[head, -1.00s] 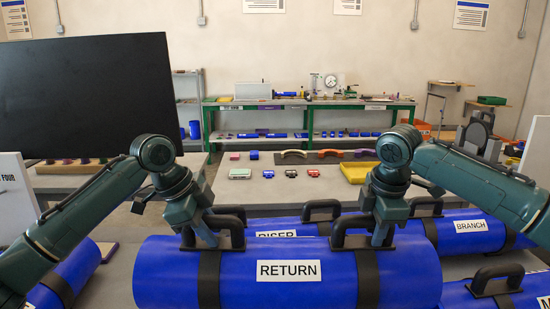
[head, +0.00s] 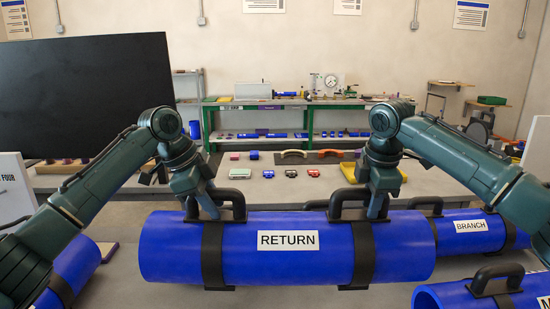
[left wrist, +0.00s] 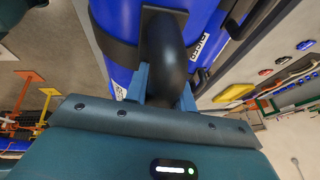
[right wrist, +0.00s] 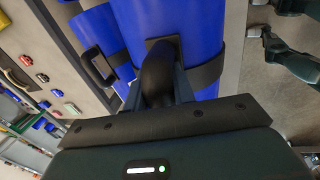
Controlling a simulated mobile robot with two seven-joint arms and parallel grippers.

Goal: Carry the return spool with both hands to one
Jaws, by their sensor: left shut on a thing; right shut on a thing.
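The blue return spool (head: 288,263), a thick pipe with a white RETURN label, lies level across the front of the head view with two black straps and two black handles. My left gripper (head: 208,208) is shut on its left handle (head: 231,200); this handle also fills the middle of the left wrist view (left wrist: 166,50). My right gripper (head: 377,208) is shut on its right handle (head: 345,197), which also shows in the right wrist view (right wrist: 160,72). The spool hides most of a spool behind it. A sign ending in FOUR (head: 14,182) stands at the left.
The branch spool (head: 505,232) lies behind at the right. Another blue spool (head: 455,294) lies at front right, and one (head: 75,268) at front left. A table (head: 270,185) with small parts and a yellow tray stands behind. A large black screen (head: 80,100) stands at the left.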

